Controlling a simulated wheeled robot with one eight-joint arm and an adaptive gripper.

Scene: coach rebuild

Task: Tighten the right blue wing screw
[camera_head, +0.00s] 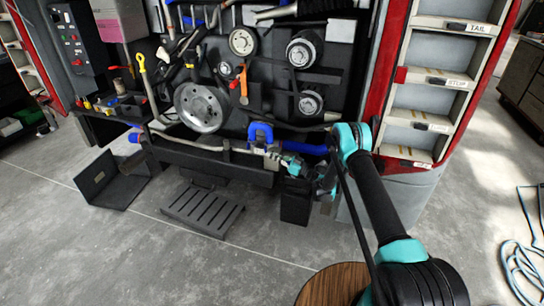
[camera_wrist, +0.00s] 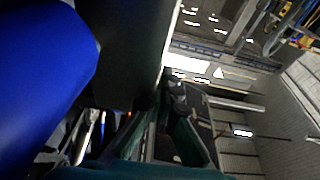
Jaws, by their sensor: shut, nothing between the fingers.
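A blue winged part (camera_head: 260,131), which looks like the right blue wing screw, stands on the front rail of the engine bay in the head view. My gripper (camera_head: 284,160) is just to its right and slightly lower, at the rail. The fingers look shut and empty. I cannot tell whether they touch the blue part. In the wrist view a large smooth blue surface (camera_wrist: 40,75) fills the left side, close to the lens; I cannot tell which part it is. The dark gripper fingers (camera_wrist: 165,115) show at the lower middle there.
A blue hose (camera_head: 308,148) runs right from the winged part, behind my arm. Pulleys (camera_head: 200,107) and hoses crowd the bay above. A labelled shelf rack (camera_head: 430,90) stands right. A slatted step (camera_head: 203,208) and a dark tray (camera_head: 112,182) sit low in front. A round wooden top (camera_head: 335,285) is nearest.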

